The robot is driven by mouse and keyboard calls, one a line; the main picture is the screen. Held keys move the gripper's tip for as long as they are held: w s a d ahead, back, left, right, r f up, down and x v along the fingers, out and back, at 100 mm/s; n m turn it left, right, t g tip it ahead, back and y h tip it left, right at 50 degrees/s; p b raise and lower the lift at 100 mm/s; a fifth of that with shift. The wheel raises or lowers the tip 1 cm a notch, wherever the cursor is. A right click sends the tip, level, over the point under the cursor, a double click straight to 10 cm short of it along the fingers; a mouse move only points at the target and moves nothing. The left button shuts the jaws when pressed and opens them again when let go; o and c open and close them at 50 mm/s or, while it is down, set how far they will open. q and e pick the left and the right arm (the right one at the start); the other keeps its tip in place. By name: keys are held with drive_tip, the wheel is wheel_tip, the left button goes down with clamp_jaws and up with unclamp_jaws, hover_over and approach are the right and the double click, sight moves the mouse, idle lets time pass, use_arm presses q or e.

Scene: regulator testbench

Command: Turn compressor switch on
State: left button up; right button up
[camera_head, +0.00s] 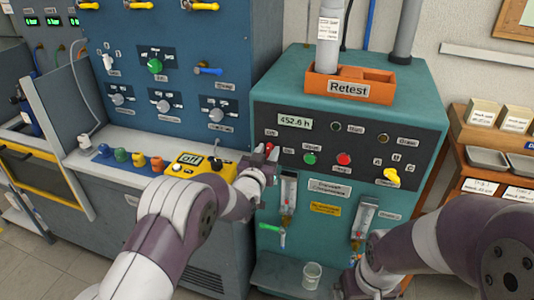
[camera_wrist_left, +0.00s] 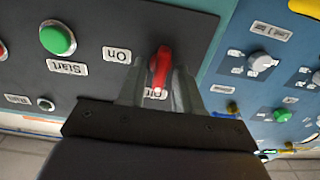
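The compressor switch is a red lever (camera_wrist_left: 161,68) on the dark panel, with an "On" label (camera_wrist_left: 117,54) on one side and a partly covered "Off" label (camera_wrist_left: 155,93) beneath it. In the left wrist view my left gripper (camera_wrist_left: 160,88) has one finger on each side of the lever, with a gap between them. I cannot tell whether either finger touches it. In the head view the left gripper (camera_head: 264,160) is at the panel's left edge and covers most of the switch. My right gripper (camera_head: 352,282) is low at the front, mostly hidden by its arm.
A green Start button (camera_head: 310,158) and a red button (camera_head: 344,159) sit to the right of the switch.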

use_arm(q)
clamp_jaws()
drive_tip(key=shift+f+m+b, duration=0.2)
drive_tip(key=shift+m+b, duration=0.8)
drive_tip(key=shift+m, duration=0.2)
drive_tip(key=m+b, duration=0.3)
drive_tip(key=m, duration=0.2)
drive_tip(key=shift+d, duration=0.15)
drive_tip(key=m+b, duration=0.3)
drive_tip(key=m, duration=0.2)
drive_tip(key=shift+f+m+b, duration=0.15)
drive_tip(key=shift+m+b, duration=0.15)
drive_tip(key=shift+m, duration=0.1)
drive_tip(key=shift+d+m+b, duration=0.1)
drive_tip(key=shift+m+b, duration=0.95)
drive_tip(key=shift+m, duration=1.25)
